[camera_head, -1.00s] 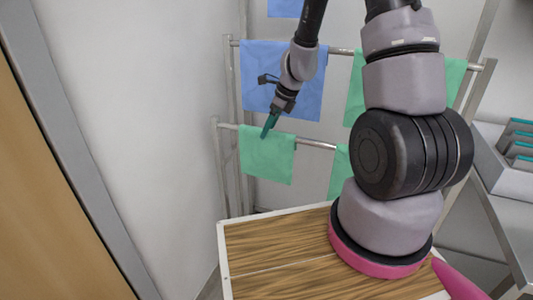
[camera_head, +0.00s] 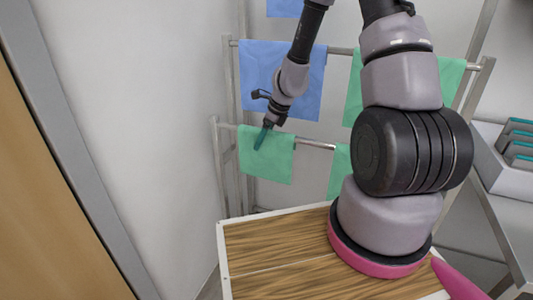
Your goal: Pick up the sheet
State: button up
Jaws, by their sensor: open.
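Several sheets hang over the rails of a metal rack; the frames do not show which one is the task's sheet. A green sheet (camera_head: 266,161) hangs on the lower rail at the left. A blue sheet (camera_head: 262,82) hangs on the upper rail above it. Another green sheet (camera_head: 454,80) hangs on the upper rail, partly hidden behind my arm. Part of a further green sheet (camera_head: 339,172) shows on the lower rail. My gripper (camera_head: 261,140) is open, its teal fingers pointing down over the top of the lower left green sheet. I cannot tell whether they touch it.
The rack's metal rail (camera_head: 315,143) runs beside my gripper. A white wall (camera_head: 160,130) stands at the left, with a wooden door (camera_head: 50,200) nearer. A grey table (camera_head: 495,200) with a holder (camera_head: 505,165) of teal-edged items stands at the right.

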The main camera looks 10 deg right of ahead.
jog(key=shift+f, duration=0.15)
grip_shut()
dwell(0.4)
